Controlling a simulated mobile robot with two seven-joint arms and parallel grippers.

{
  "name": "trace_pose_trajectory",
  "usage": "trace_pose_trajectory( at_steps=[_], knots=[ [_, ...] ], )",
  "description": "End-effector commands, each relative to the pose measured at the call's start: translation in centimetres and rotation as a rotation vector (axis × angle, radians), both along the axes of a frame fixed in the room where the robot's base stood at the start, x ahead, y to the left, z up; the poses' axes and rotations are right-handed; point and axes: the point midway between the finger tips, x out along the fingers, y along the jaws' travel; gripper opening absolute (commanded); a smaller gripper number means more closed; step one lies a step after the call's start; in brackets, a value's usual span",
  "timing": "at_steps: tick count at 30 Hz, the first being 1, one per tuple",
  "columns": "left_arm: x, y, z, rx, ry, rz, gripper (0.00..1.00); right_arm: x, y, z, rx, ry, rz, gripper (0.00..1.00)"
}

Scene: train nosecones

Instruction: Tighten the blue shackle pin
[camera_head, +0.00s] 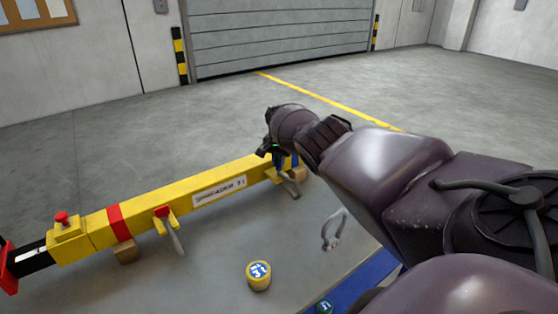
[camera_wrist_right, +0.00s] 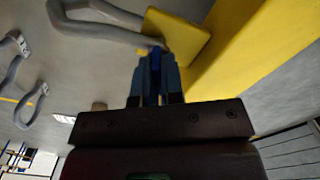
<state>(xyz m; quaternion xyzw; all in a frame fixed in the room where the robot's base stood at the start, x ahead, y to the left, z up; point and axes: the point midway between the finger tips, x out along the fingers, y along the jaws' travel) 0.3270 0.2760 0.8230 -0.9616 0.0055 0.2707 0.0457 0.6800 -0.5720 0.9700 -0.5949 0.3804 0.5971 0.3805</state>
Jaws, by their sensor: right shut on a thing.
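The yellow beam (camera_head: 150,207) lies on a grey surface, and a yellow lug (camera_wrist_right: 182,38) juts from it near its right end. A grey shackle (camera_head: 290,184) sits at this lug; its curved bow (camera_wrist_right: 110,14) shows at the top of the right wrist view. The blue shackle pin (camera_wrist_right: 156,58) shows between the fingertips of my right gripper (camera_wrist_right: 157,75), beside the lug. My right gripper is shut on it. In the head view the right gripper (camera_head: 272,149) is above the beam's right end, and its fingers and the pin are mostly hidden. My left gripper is out of view.
A red pin (camera_head: 162,211) with another grey shackle (camera_head: 178,241) sits mid-beam. A loose shackle (camera_head: 333,230) lies right of the beam. A yellow round container (camera_head: 259,277) stands in front, and a blue mat (camera_head: 365,285) is near my right arm. Wooden blocks (camera_head: 126,252) support the beam.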

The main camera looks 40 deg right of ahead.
Motion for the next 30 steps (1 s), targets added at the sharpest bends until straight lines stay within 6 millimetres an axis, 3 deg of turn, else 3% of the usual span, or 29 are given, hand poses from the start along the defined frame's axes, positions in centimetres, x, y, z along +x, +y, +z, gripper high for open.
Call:
trace_pose_trajectory(
  at_steps=[15,30],
  knots=[
    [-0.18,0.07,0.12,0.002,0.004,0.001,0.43,0.22,-0.18,0.46,-0.004,-0.009,-0.418,0.0],
    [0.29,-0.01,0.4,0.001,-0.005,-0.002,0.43,0.26,-0.25,0.58,-0.006,-0.011,-0.56,0.0]
  ],
)
